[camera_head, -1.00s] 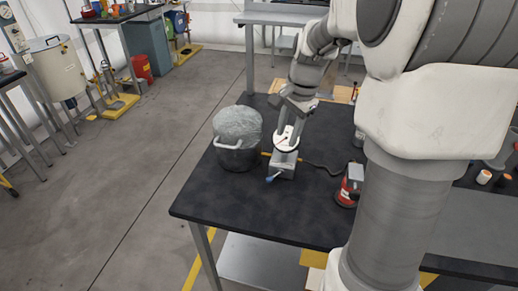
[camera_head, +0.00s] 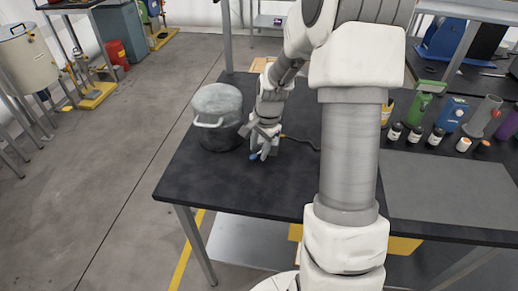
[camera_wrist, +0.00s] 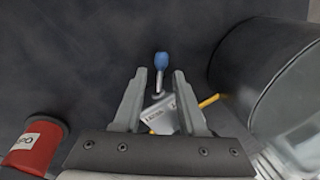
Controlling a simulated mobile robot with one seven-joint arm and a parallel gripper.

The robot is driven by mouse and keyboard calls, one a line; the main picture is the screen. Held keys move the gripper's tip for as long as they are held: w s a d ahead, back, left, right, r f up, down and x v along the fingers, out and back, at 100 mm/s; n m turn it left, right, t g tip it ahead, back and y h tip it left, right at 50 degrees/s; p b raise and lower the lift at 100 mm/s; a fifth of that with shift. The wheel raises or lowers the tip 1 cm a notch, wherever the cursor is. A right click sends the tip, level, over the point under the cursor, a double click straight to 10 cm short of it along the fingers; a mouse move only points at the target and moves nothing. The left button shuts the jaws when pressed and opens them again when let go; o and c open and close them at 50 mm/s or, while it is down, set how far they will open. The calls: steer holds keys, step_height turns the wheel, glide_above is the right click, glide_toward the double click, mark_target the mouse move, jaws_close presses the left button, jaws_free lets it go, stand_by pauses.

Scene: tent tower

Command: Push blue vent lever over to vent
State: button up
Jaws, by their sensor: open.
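The blue vent lever (camera_wrist: 162,61) has a blue grip on a short metal stem. It points away from a small grey metal block (camera_wrist: 163,114) with a label that is too small to read. In the wrist view the blue grip lies just beyond and between my fingertips, with no clear contact. My gripper (camera_wrist: 158,74) is open, with one finger on either side of the lever line. In the head view my gripper (camera_head: 261,150) is low over the dark table, and only the blue tip (camera_head: 253,156) shows; the block is mostly hidden behind the gripper.
A dark pot (camera_head: 219,136) with a pale grey domed top stands left of my gripper, close by. A red canister (camera_wrist: 36,143) is at the left in the wrist view. A yellow hose (camera_wrist: 208,101) leaves the block. The table (camera_head: 215,186) front is clear.

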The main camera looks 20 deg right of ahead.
steer(key=shift+f, duration=0.1)
jaws_close()
steer(key=shift+n, duration=0.3)
steer(key=n, duration=0.2)
steer(key=shift+s+d+n+y+p, duration=0.2)
steer(key=shift+s+n+y+p, duration=0.1)
steer(key=shift+s+n+p, duration=0.1)
steer(key=n, duration=0.3)
steer(key=shift+s+d+n+g+p, duration=0.2)
steer(key=shift+d+n+g+p, duration=0.1)
steer(key=shift+d+g, duration=0.1)
steer(key=n, duration=0.3)
steer(key=shift+s+d+n+g+y+p, duration=0.1)
steer(key=shift+d+n+g+y+p, duration=0.2)
steer(key=shift+d+y+p, duration=0.1)
steer(key=shift+d+n+g, duration=0.15)
steer(key=shift+d+n, duration=0.1)
steer(key=shift+n, duration=0.6)
steer(key=shift+d+n+g, duration=0.15)
steer(key=shift+d+n, duration=0.05)
steer(key=shift+n, duration=0.65)
